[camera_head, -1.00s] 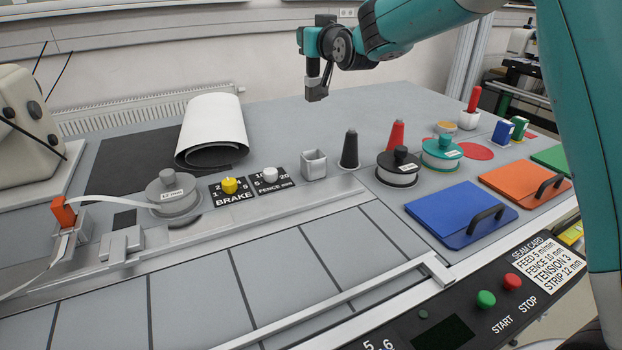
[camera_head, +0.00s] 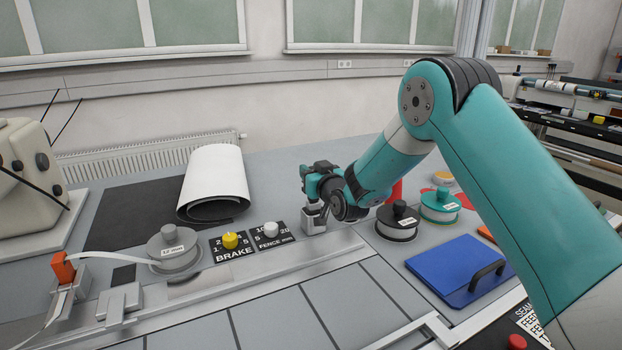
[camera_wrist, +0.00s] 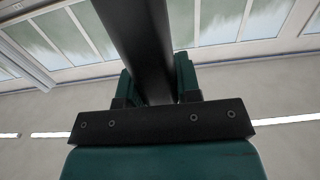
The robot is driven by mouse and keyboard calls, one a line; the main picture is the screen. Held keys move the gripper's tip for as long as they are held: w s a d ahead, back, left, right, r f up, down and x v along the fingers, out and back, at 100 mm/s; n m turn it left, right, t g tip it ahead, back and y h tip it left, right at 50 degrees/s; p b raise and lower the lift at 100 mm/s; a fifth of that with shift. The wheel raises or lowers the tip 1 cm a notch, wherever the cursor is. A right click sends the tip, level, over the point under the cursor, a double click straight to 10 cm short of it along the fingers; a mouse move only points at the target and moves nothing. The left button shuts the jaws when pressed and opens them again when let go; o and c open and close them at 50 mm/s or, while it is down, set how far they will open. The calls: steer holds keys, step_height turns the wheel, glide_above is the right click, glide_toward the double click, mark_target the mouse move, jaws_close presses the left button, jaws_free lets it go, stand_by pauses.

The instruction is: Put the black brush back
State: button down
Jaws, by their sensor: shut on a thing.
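The black brush (camera_wrist: 138,45) shows in the wrist view as a long dark handle between my two teal fingers. My gripper (camera_wrist: 150,88) is shut on it. In the head view my gripper (camera_head: 313,207) points down at the small square grey cup (camera_head: 314,226), right at its top. The brush's lower end cannot be made out there, and I cannot tell how deep it sits in the cup.
The fence dial (camera_head: 271,232) and the yellow brake knob (camera_head: 230,240) are left of the cup. A black-topped spool (camera_head: 397,222) and a blue lid (camera_head: 462,270) stand to the right. A red cone (camera_head: 396,191) is partly behind my arm.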

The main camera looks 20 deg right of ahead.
steer(key=shift+f, duration=1.45)
steer(key=c, duration=0.8)
jaws_free()
steer(key=s+d+b, duration=0.2)
steer(key=s+b, duration=0.5)
steer(key=s, duration=0.4)
steer(key=s+a+r+n+g+y, duration=0.35)
steer(key=s+a+g, duration=0.6)
steer(key=s, duration=0.45)
steer(key=s+d+g+h, duration=0.1)
steer(key=s+g, duration=0.3)
steer(key=s, duration=0.7)
steer(key=s+d+n+g+h, duration=0.1)
steer(key=s+g, duration=0.3)
steer(key=s, duration=0.8)
steer(key=shift+s+d+h, duration=0.2)
steer(key=shift+d+h, duration=0.15)
steer(key=shift+d, duration=0.1)
